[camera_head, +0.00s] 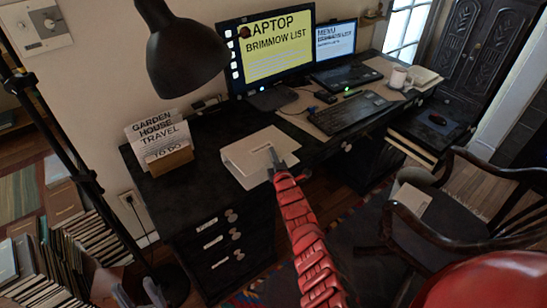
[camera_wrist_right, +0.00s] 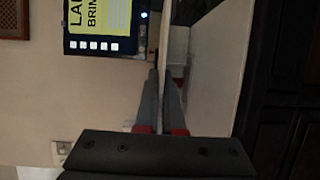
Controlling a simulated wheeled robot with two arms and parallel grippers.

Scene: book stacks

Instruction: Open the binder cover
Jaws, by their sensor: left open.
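A white binder (camera_head: 240,160) lies on the dark desk, its cover looking closed or nearly so in the head view. My right gripper (camera_head: 275,160), on the red arm, is at the binder's right edge. In the right wrist view, the fingers of my right gripper (camera_wrist_right: 162,85) are close together, one on each side of the thin pale edge of the binder cover (camera_wrist_right: 165,35), and look shut on it. The binder's broad pale face (camera_wrist_right: 215,70) shows beside them. My left gripper (camera_head: 138,292) is open and empty, low at the left, away from the desk.
A black lamp (camera_head: 185,60) hangs over the desk's left side. A card holder (camera_head: 168,160), a monitor (camera_head: 275,45), a laptop (camera_head: 345,72) and a keyboard (camera_head: 350,112) stand around the binder. A wooden chair (camera_head: 455,205) is at the right.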

